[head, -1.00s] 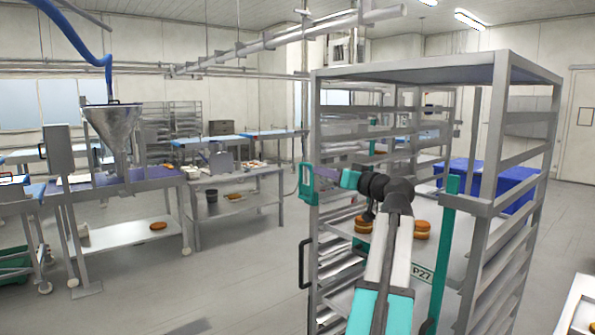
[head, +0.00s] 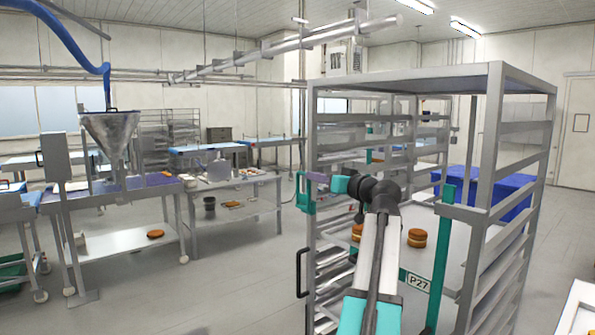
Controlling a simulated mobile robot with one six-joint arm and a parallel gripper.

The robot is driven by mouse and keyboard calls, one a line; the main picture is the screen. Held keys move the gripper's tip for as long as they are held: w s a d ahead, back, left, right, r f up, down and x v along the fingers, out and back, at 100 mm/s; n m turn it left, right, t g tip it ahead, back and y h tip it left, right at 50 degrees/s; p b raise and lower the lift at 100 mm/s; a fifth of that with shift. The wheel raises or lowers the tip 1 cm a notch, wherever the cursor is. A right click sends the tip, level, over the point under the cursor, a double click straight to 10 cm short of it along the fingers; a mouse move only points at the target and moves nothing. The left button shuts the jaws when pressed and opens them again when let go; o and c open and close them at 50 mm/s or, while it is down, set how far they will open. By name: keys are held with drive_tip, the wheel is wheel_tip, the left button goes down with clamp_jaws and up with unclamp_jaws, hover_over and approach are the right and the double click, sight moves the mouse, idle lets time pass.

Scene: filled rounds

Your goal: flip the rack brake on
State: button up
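The tall grey metal rack (head: 497,140) stands close in front of me, right of centre, with a P27 label (head: 418,281) and a teal upright bar (head: 446,225) on its near side. I cannot make out a brake on it; its lower end and wheels are out of view. My arm reaches up from the bottom across the rack's near side. My gripper (head: 304,192), teal with a purple part, is at the rack's left post. It points left, and I cannot tell whether it touches the post or how its fingers stand.
A black handle (head: 302,272) sticks out from the rack's left side. Stacked buns (head: 417,238) sit on a rack shelf. Benches and a metal hopper (head: 110,132) stand to the left, a blue crate (head: 510,190) behind the rack. The floor (head: 235,280) left of the rack is clear.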

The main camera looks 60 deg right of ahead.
sight(299, 172)
drive_tip(key=p+x, duration=0.3)
drive_tip(key=x, duration=0.7)
drive_tip(key=shift+w+d+p, duration=0.1)
drive_tip(key=shift+w+p, duration=0.1)
drive_tip(key=shift+p, duration=0.15)
clamp_jaws()
